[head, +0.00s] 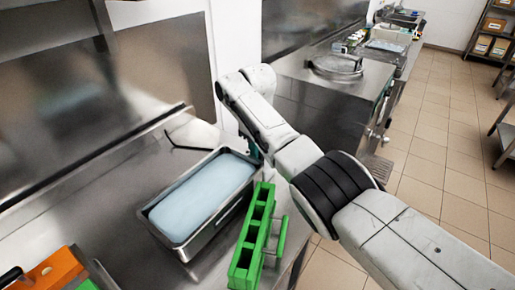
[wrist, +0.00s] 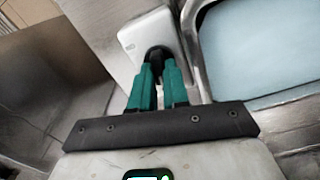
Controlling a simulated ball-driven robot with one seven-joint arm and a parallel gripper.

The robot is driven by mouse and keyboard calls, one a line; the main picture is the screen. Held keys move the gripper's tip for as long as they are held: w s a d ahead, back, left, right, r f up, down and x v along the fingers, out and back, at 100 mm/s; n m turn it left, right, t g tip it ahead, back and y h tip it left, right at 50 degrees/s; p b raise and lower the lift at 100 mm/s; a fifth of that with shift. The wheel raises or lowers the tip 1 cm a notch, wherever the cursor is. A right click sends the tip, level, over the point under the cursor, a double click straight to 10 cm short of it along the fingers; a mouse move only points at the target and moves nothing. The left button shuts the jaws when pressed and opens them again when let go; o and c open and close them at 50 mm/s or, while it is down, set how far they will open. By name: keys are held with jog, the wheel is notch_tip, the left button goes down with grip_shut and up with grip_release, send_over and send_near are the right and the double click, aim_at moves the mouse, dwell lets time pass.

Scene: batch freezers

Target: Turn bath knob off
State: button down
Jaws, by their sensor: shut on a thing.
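The black bath knob (wrist: 157,53) sits on a pale metal control housing (wrist: 146,28) beside the basin. My gripper (wrist: 157,75) has teal fingers closed around the knob, with their tips hiding its sides. In the head view my gripper (head: 255,151) is at the far right corner of the bath, and the knob is hidden there.
A green mould rack with a handle (head: 246,245) stands close along the bath's right side. An orange block (head: 52,270) lies at the lower left. A thin dark bent rod (head: 180,146) rises behind the bath. A steel machine (head: 330,100) stands beyond my arm. Tiled floor (head: 440,150) is open at right.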

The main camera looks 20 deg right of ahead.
jog(key=shift+r+n, duration=0.15)
jog(key=shift+n, duration=0.95)
jog(key=shift+w, duration=0.1)
jog(key=c, duration=1.1)
grip_release()
notch_tip(320, 180, up, 11)
jog(key=shift+f+b, duration=0.2)
jog(key=shift+b, duration=0.55)
